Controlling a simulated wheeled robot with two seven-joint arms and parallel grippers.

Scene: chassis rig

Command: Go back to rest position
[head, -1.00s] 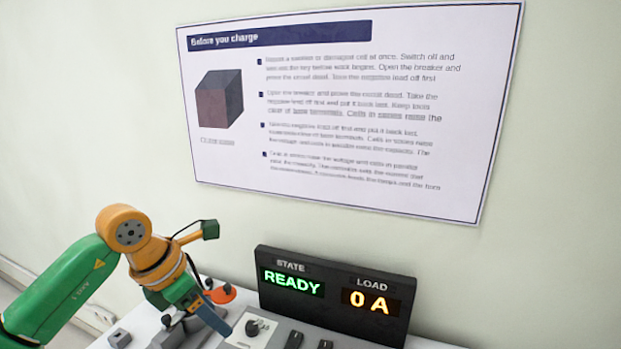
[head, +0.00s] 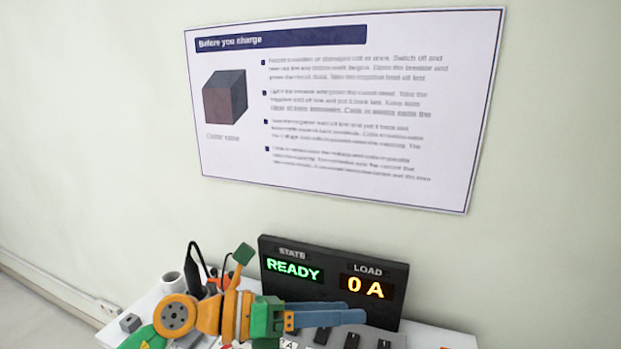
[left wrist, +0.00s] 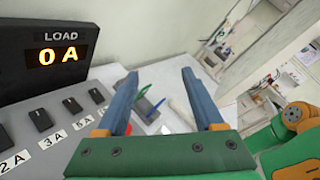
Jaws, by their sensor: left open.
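My left gripper (head: 358,311) has blue fingers and reaches in front of the lower edge of the black display panel (head: 380,270) in the head view. Its fingers point to the right. In the left wrist view the same gripper (left wrist: 159,73) shows its two fingers spread apart with nothing between them. Beyond the fingers, a small green item and a pale bench top show. My right gripper is not in view.
The display reads READY and 0 A. Several black switches (left wrist: 73,105) with amp labels line the bench in front of it. A white cup (head: 173,283) and dark cables stand at the bench's left. A poster (head: 340,110) hangs on the wall.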

